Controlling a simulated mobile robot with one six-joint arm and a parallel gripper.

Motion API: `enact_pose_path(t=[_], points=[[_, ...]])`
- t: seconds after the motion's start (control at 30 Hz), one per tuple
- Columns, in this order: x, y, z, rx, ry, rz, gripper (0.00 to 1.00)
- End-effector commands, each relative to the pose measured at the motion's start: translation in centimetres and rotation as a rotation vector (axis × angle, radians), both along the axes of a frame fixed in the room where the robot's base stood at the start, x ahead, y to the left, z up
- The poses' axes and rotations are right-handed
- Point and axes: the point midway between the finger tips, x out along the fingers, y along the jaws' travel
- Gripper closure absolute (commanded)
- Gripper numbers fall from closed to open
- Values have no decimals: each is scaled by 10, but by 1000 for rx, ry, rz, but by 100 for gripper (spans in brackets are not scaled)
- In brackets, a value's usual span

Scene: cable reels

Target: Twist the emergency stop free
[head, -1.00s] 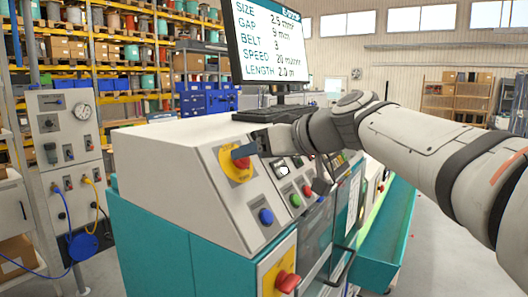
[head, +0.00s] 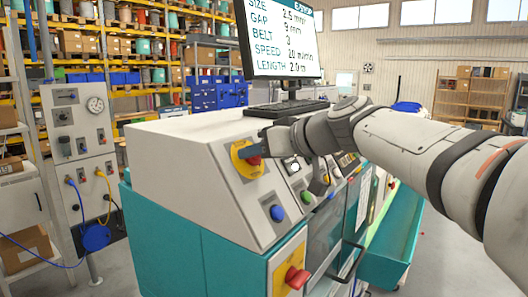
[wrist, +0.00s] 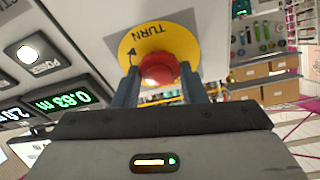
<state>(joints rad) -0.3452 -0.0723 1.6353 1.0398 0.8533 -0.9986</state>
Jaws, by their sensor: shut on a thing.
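The emergency stop is a red button on a yellow disc (head: 240,165) on the sloped front of the grey console. In the wrist view the red button (wrist: 159,68) sits in the middle of the yellow disc (wrist: 148,36), which is marked TURN with an arrow. My gripper (head: 250,153) is at the button, its blue-grey fingers partly covering it in the head view. In the wrist view my gripper (wrist: 160,86) has one finger on each side of the red button and is shut on it.
A monitor (head: 280,40) and keyboard (head: 288,108) stand on the console. Blue (head: 277,213) and green (head: 306,198) buttons sit below and right of the stop. A red knob on a yellow plate (head: 272,285) is lower down. A grey panel with a gauge (head: 95,104) stands left.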

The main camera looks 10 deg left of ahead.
Motion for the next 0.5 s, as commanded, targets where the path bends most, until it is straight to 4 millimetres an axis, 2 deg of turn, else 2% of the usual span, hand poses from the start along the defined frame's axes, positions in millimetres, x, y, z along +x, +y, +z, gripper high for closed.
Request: enact_pose_path(t=[0.1,0.5], points=[[0,0,0,0,0,-1,85],[0,0,-1,33,76,-59,85]])
